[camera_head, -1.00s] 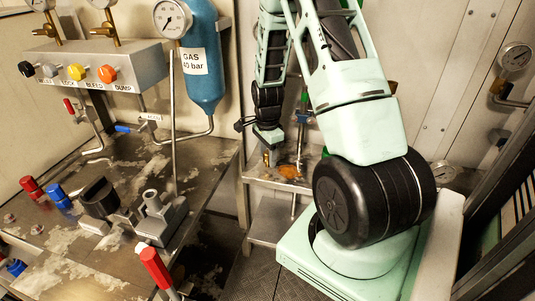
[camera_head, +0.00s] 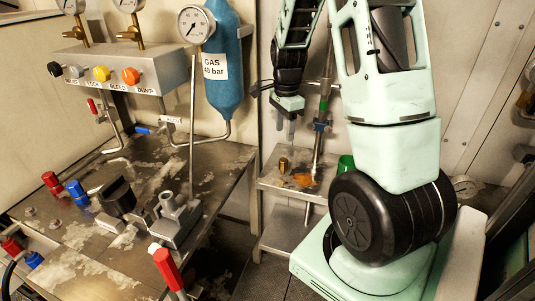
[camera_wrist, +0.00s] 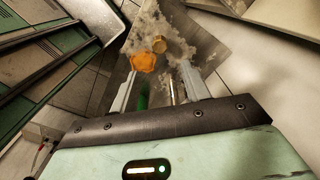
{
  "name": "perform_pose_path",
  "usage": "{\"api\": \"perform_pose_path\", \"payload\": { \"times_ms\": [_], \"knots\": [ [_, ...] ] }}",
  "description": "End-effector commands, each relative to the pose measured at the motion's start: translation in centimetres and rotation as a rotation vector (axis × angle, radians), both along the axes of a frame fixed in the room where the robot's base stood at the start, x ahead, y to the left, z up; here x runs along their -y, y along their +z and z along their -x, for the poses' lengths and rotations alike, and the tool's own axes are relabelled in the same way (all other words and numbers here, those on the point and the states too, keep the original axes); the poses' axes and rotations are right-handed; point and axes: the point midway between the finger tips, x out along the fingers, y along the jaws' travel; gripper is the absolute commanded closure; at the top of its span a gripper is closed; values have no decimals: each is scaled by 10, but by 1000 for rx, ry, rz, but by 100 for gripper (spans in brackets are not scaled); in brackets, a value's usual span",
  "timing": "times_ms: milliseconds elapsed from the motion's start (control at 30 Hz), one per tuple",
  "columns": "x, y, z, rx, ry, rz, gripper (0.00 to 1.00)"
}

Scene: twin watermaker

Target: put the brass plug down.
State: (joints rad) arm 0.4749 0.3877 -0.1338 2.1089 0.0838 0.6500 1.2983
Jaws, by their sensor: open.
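The brass plug (camera_head: 284,164) stands upright on the small metal side table (camera_head: 268,183), in the head view just left of an orange piece (camera_head: 304,180). My gripper (camera_head: 284,140) is above the plug and apart from it, with its fingers pointing down. In the wrist view my gripper (camera_wrist: 157,78) is open and empty. The brass plug (camera_wrist: 160,46) shows beyond the fingertips there, beside the orange piece (camera_wrist: 144,62).
A tall pipe (camera_head: 321,130) rises at the side table, with a green object (camera_head: 345,163) beside it. A blue gas bottle (camera_head: 225,75) hangs on the wall to the left. The large workbench (camera_head: 225,165) carries valves and fittings.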

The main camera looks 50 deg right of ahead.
Motion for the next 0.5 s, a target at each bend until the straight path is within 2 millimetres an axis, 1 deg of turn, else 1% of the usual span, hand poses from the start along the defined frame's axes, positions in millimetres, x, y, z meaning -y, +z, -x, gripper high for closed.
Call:
{"api": "perform_pose_path", "payload": {
  "times_ms": [100, 167, 233, 267, 367, 400, 467, 500],
  "knots": [
    [-2, 2, -1, 0, 9, -1, 53],
    [-12, 3, -4, 3, 50, -4, 53],
    [-37, 7, -11, 11, 157, -13, 53],
    [-53, 10, -15, 16, 229, -17, 53],
    [-132, 22, -22, 37, 580, -38, 53],
    [-170, 27, -18, 46, 758, -46, 53],
    [-227, 36, -6, 59, 1046, -54, 53],
    [-263, 40, 8, 66, 1241, -57, 53]
  ]
}}
